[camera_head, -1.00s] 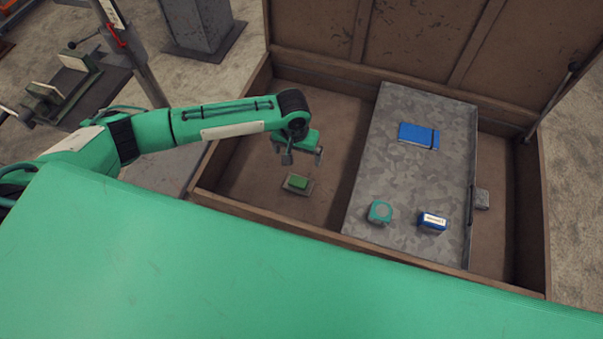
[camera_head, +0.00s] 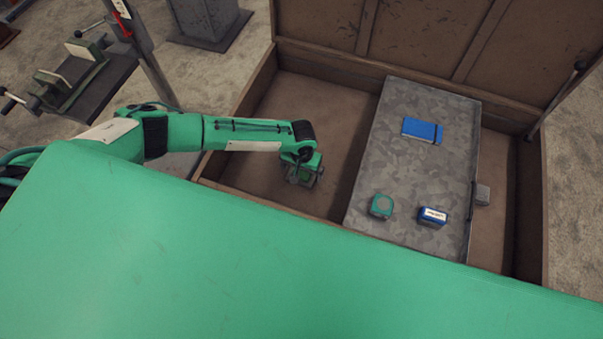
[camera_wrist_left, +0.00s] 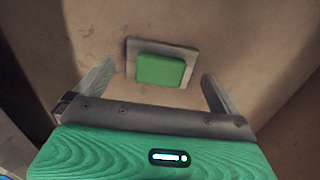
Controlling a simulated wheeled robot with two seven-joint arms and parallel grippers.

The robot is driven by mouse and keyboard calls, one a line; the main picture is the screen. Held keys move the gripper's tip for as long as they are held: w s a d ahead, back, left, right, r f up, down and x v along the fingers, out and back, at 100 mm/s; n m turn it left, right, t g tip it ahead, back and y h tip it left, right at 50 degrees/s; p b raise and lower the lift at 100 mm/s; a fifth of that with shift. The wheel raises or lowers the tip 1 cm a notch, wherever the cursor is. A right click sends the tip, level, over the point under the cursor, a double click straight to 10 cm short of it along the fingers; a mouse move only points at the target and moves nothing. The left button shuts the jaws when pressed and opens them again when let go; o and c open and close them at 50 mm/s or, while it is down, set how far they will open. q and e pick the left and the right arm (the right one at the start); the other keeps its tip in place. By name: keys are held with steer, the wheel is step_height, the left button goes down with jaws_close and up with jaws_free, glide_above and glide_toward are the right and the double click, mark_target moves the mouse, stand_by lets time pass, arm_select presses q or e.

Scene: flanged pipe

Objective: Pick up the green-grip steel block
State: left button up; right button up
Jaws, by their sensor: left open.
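The green-grip steel block (camera_wrist_left: 160,68) lies on the brown floor of the chest's left part. In the left wrist view it shows as a green pad on a grey steel plate. My left gripper (camera_wrist_left: 156,82) is open, with one finger to either side of the block and nothing held. In the head view my left gripper (camera_head: 304,178) hangs over the block's spot and hides most of it. I cannot tell the exact gap between fingertips and block. My right gripper is not in view.
The wooden chest (camera_head: 240,200) has low walls around the block and a raised lid behind. To the right, a grey camouflage panel (camera_head: 410,180) bears a blue notebook (camera_head: 422,130), a teal box (camera_head: 381,206) and a blue box (camera_head: 432,216). A small grey block (camera_head: 482,194) sits beyond it.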

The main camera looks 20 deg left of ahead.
arm_select(q)
steer(key=shift+f, duration=0.9)
steer(key=c, duration=1.2)
steer(key=shift+c, duration=0.2)
steer(key=shift+r, duration=0.15)
